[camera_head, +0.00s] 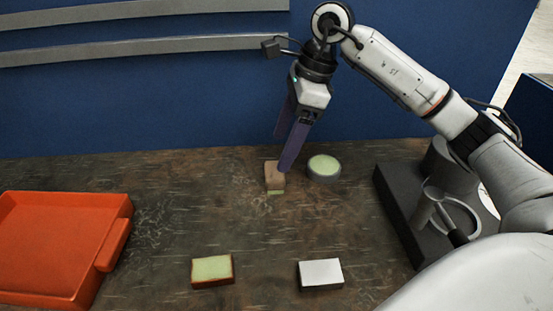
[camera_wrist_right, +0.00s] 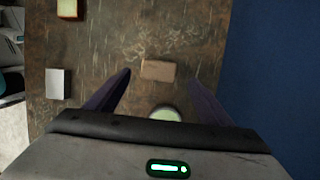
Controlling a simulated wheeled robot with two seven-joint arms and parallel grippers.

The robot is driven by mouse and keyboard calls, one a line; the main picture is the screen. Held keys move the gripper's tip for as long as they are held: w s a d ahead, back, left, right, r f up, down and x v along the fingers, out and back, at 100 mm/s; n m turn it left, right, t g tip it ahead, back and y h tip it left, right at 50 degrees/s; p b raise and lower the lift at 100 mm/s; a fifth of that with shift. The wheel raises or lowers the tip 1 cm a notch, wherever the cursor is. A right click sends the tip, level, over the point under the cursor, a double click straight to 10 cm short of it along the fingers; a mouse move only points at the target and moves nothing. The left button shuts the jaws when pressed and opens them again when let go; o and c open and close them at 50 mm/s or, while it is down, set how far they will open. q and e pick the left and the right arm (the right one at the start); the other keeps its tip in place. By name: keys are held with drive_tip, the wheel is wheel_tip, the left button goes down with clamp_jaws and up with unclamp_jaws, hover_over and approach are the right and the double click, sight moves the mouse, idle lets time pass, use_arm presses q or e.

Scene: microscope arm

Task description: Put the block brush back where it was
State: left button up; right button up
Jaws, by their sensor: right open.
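The block brush seems to be the small brown wooden block (camera_head: 274,174) on the worktop near the back wall. A small green patch shows at its front lower edge; I cannot tell whether it is part of the block. My right gripper (camera_head: 285,152) points down just above and behind the block, with its purple fingers apart. In the right wrist view the brown block (camera_wrist_right: 158,70) lies between the open fingers' tips, with gaps on both sides. No contact is clear. My left gripper is not in view.
A round pad with a green top (camera_head: 323,167) stands close right of the block. A yellow-green-topped block (camera_head: 212,270) and a white-topped block (camera_head: 320,271) lie in front. An orange tray (camera_head: 50,240) is at left, a dark stand (camera_head: 405,215) at right. The middle is clear.

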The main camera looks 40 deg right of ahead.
drive_tip(key=shift+v, duration=2.05)
